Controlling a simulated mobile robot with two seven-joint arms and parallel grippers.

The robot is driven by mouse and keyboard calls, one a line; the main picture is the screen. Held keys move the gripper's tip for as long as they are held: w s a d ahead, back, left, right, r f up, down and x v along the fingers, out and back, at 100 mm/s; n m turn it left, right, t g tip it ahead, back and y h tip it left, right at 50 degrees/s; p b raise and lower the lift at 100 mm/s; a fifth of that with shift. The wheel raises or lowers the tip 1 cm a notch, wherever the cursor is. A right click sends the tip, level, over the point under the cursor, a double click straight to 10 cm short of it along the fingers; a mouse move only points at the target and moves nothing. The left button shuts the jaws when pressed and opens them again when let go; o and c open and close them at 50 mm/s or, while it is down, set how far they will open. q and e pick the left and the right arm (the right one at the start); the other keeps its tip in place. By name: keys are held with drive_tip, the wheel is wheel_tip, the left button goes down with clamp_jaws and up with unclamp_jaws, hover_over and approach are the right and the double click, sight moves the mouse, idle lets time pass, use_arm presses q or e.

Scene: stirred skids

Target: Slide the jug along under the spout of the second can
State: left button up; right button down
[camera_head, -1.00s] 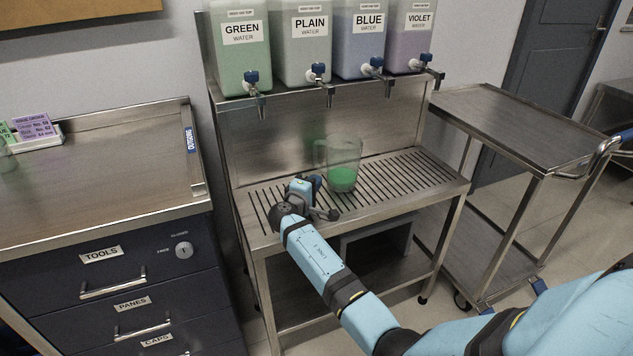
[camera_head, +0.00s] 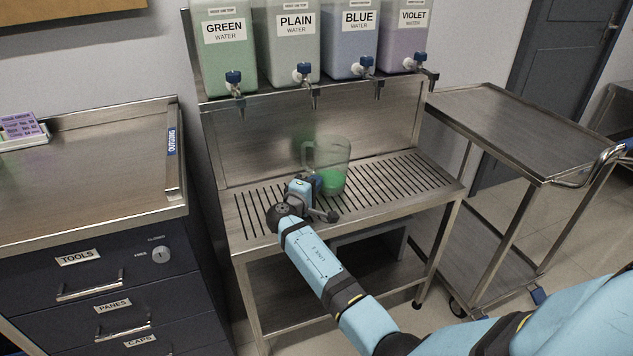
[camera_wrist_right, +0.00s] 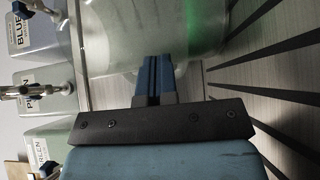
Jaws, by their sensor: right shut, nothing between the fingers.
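The jug (camera_head: 336,155) is clear, with green liquid low inside and its handle at the left. It stands upright on the slatted drip tray (camera_head: 400,188), roughly below the spout (camera_head: 314,100) of the second can, PLAIN (camera_head: 297,48), slightly to its right. My right gripper (camera_head: 318,184) is at the jug's lower left side. In the wrist view its blue fingers (camera_wrist_right: 153,75) are shut together, with nothing between them, against or very close to the jug wall (camera_wrist_right: 205,30); exact contact I cannot tell. My left gripper is not in view.
The GREEN (camera_head: 224,60), BLUE (camera_head: 350,45) and VIOLET (camera_head: 405,40) cans share the shelf above. A drawer cabinet (camera_head: 90,190) stands at the left and a steel cart (camera_head: 530,130) at the right. The tray right of the jug is clear.

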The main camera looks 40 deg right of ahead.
sight(334, 180)
idle(0.4)
drive_tip(key=d, duration=0.2)
drive_tip(key=s+d, duration=0.2)
drive_tip(key=d, duration=0.1)
drive_tip(key=shift+d+p, duration=0.3)
drive_tip(key=shift+p, duration=0.1)
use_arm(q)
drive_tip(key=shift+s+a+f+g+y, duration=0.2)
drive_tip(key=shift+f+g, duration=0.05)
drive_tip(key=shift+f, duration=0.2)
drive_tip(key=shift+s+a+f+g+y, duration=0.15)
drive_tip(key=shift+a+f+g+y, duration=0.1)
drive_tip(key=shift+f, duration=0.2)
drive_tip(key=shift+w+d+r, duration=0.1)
use_arm(e)
drive_tip(key=shift+w, duration=0.1)
